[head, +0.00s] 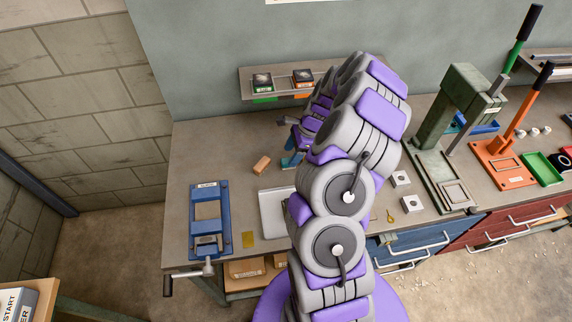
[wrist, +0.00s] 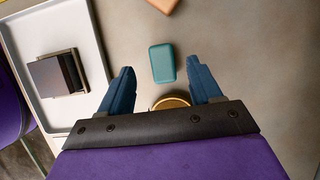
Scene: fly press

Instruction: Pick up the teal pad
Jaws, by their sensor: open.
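The teal pad (wrist: 162,63) is a small rounded rectangular block lying on the grey-brown bench top in the wrist view. My gripper (wrist: 161,78) has two blue fingers spread apart, one on each side below the pad in the picture. The pad shows just beyond and between the fingertips, with nothing held. In the head view my gripper (head: 291,160) is over the bench, partly hidden behind my arm. I cannot make out the pad there.
A white tray (wrist: 96,47) with a dark block (wrist: 55,75) lies left of the fingers. A round brass-coloured thing (wrist: 171,102) sits between the finger bases. A tan block (head: 262,165) lies nearby. A blue vise-like frame (head: 196,220) and green press (head: 433,160) flank the area.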

